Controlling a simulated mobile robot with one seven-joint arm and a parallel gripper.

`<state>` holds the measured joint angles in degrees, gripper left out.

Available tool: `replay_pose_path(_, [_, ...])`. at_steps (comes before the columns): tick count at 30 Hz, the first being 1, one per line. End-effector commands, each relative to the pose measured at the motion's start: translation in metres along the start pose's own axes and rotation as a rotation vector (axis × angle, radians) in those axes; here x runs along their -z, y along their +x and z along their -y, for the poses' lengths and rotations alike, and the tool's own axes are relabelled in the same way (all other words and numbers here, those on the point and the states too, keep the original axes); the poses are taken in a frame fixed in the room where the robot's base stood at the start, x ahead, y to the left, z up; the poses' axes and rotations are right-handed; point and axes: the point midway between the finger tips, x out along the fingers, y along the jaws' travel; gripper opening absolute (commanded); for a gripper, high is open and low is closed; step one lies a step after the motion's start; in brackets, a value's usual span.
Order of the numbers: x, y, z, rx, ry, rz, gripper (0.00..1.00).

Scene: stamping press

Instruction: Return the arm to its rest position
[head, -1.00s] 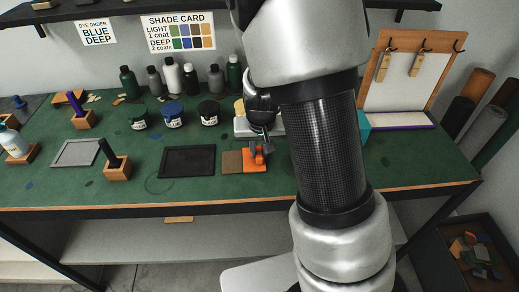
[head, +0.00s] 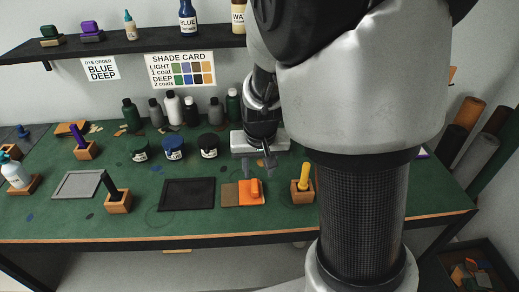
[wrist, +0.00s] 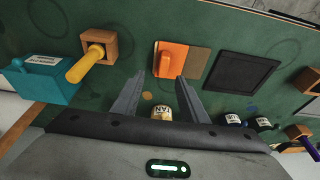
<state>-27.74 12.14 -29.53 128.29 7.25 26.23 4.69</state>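My gripper (head: 258,167) is open and empty above the green bench, in front of the dark bottles. In the wrist view its two fingers (wrist: 161,76) stand apart with nothing between them. My arm hides much of the right side of the head view.
A yellow-handled tool in a wooden holder (head: 302,190) stands right of the orange block. A teal box (wrist: 45,80) is near it. A black tray (head: 187,194), several jars (head: 173,148) and a shelf (head: 130,38) with bottles lie left or behind. Bench front edge is clear.

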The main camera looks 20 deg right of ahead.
Motion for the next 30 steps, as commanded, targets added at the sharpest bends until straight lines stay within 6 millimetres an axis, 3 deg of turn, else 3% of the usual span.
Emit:
replay_pose_path(1, [0.002, -0.018, 0.001, 0.004, -0.001, -0.004, 0.4])
replay_pose_path(6, [0.0, -0.05, 0.0, 0.002, -0.001, -0.002, 0.4])
replay_pose_path(17, [-0.006, -0.089, -0.001, 0.03, -0.001, -0.005, 0.4])
replay_pose_path(23, [-0.032, -0.153, -0.005, 0.118, -0.037, -0.055, 0.4])
replay_pose_path(30, [-0.077, -0.223, -0.016, 0.13, -0.122, -0.16, 0.4])
